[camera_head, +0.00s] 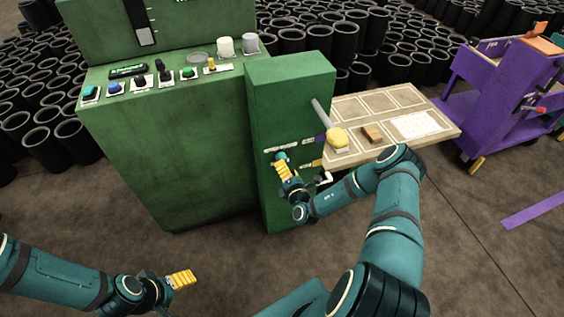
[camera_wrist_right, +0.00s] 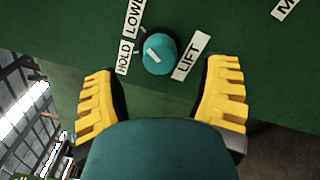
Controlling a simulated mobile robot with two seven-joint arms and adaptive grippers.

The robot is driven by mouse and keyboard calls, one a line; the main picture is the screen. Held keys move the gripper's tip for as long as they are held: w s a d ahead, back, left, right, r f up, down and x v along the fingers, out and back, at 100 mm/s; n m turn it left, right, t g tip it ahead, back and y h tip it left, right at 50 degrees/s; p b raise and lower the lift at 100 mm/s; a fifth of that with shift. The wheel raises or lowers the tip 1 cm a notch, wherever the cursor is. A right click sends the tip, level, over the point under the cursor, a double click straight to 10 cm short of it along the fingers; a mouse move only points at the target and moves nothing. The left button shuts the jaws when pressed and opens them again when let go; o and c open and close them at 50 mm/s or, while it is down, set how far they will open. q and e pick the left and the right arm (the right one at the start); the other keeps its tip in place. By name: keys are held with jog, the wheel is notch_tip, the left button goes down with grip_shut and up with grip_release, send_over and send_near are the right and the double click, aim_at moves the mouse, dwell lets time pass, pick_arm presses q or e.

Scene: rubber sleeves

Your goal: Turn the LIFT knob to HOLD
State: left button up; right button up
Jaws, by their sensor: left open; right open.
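The LIFT knob (camera_wrist_right: 160,52) is a round teal knob with a white pointer mark, on a green panel. In the right wrist view its HOLD label (camera_wrist_right: 124,57) and partly cut-off LOWER label (camera_wrist_right: 133,16) are to its left, and the LIFT label (camera_wrist_right: 190,56) to its right. The white mark is left of the knob's middle; which label it points at I cannot tell. My right gripper (camera_head: 284,168) is at the green cabinet's face. Its open yellow fingers (camera_wrist_right: 162,98) lie below and either side of the knob, apart from it. My left gripper (camera_head: 182,279) is open and empty, low at left.
A green console (camera_head: 165,150) with buttons and knobs stands left of the green cabinet (camera_head: 290,95). A beige board (camera_head: 435,108) with a yellow-headed tool (camera_head: 338,139) and a brown block (camera_head: 372,134) is at right. A purple cart (camera_head: 500,95) stands farther right. Black sleeves crowd behind.

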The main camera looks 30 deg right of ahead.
jog(key=shift+b+x, duration=0.4)
jog(key=shift+x, duration=1.8)
jog(key=c, duration=1.2)
